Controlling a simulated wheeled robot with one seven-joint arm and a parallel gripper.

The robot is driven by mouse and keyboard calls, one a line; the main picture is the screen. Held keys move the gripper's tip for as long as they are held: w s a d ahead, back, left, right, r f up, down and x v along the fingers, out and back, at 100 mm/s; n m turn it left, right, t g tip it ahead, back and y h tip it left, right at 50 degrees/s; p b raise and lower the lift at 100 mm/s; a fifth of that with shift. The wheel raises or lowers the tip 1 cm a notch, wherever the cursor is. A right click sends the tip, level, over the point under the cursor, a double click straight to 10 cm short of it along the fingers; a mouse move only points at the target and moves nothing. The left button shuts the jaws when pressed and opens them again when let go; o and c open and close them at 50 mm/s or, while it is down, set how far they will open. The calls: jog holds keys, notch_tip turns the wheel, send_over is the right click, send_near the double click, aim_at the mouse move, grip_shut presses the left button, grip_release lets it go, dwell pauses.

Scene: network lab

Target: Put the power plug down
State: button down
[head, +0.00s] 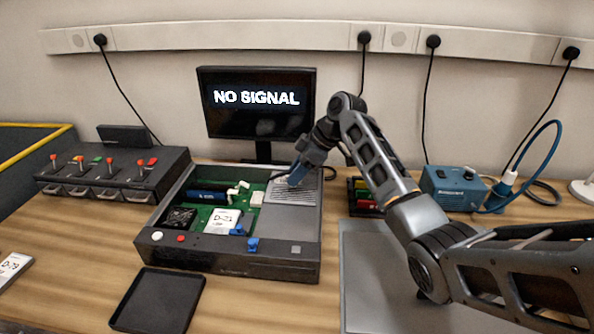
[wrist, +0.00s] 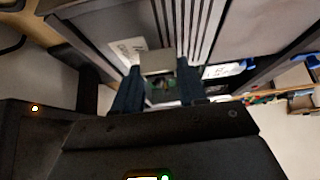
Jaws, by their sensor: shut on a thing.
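My gripper (head: 298,174) is over the back right part of the open grey device, above its ribbed grey cover. In the wrist view my gripper (wrist: 160,92) has its two dark blue fingers on either side of a small grey block, which I take to be the power plug (wrist: 158,63). The gripper is shut on it. In the head view the plug is hidden by the fingers. A gap between the plug and the cover cannot be made out.
The open device (head: 228,262) holds a green board and a white D-21 label. A monitor (head: 257,104) reading NO SIGNAL stands behind. A switch box (head: 112,180) is left, a blue box (head: 453,188) right. A black tray (head: 157,301) and grey mat (head: 375,290) lie in front.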

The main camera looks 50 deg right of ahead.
jog(key=shift+f, duration=0.15)
jog(key=shift+f, duration=0.35)
jog(key=shift+f, duration=0.1)
jog(key=c, duration=0.6)
grip_release()
jog(key=v, duration=1.3)
jog(key=shift+w+a+r+b, duration=0.15)
jog(key=shift+w+r+b, duration=0.05)
jog(key=shift+r+b, duration=0.1)
